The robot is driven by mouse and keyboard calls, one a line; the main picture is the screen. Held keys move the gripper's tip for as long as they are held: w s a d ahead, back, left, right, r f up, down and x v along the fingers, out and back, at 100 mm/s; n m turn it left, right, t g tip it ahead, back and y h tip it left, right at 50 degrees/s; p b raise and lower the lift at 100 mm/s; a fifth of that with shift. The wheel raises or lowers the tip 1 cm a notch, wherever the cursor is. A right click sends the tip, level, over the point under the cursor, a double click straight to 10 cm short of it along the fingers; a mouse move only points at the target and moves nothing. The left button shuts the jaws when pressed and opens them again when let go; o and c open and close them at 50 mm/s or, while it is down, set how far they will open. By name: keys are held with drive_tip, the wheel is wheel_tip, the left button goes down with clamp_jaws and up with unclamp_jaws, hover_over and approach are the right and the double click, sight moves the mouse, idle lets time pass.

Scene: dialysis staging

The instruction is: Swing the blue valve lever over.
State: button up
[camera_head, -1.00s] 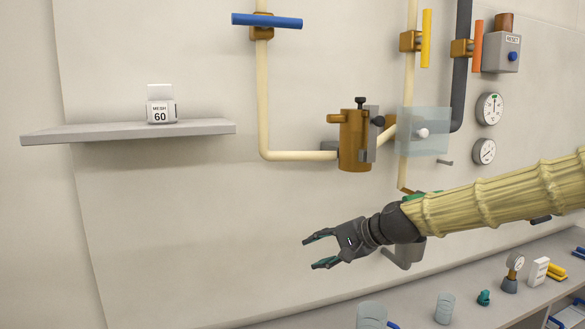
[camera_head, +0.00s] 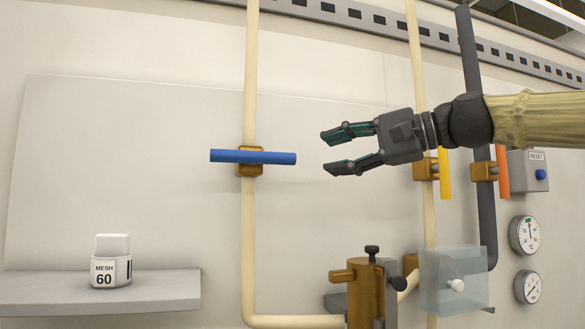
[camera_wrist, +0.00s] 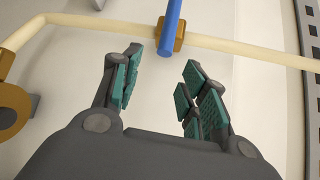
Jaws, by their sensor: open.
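The blue valve lever (camera_head: 222,156) lies level across a brass valve body (camera_head: 249,170) on the cream vertical pipe in the head view. My gripper (camera_head: 334,152) is open and empty, to the right of the lever's right end, with a gap between them. Its fingers point left toward the lever. In the wrist view the blue lever (camera_wrist: 172,28) shows beyond the open fingertips (camera_wrist: 163,58), near the top centre, with the brass body (camera_wrist: 181,42) behind it.
A yellow lever (camera_head: 444,173) and an orange lever (camera_head: 503,171) sit on pipes behind my arm. Below are a brass filter housing (camera_head: 366,290) and a clear box (camera_head: 450,272). A shelf (camera_head: 160,289) with a MESH 60 jar (camera_head: 111,262) is at lower left.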

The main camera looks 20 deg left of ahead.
sight(283, 155)
drive_tip(key=s+a+r+p, duration=0.1)
drive_tip(key=s+a+p, duration=0.2)
drive_tip(key=a, duration=0.4)
drive_tip(key=w+a, duration=0.1)
drive_tip(key=w+a+f+p, duration=0.1)
drive_tip(key=w, duration=0.1)
drive_tip(key=w+a+f+p, duration=0.1)
drive_tip(key=shift+w+a, duration=0.15)
drive_tip(key=shift+w, duration=0.25)
drive_tip(key=shift+s+a+r, duration=0.2)
drive_tip(key=shift+s, duration=0.5)
drive_tip(key=shift+s+a+r, duration=0.15)
drive_tip(key=shift+s, duration=0.5)
drive_tip(key=shift+w+f, duration=0.35)
drive_tip(key=shift+w, duration=0.5)
drive_tip(key=c, duration=0.3)
drive_tip(key=shift+w+d, duration=0.1)
drive_tip(key=shift+w, duration=0.05)
drive_tip(key=c, duration=0.3)
clamp_jaws()
drive_tip(key=shift+s, duration=0.3)
drive_tip(key=shift+w, duration=0.1)
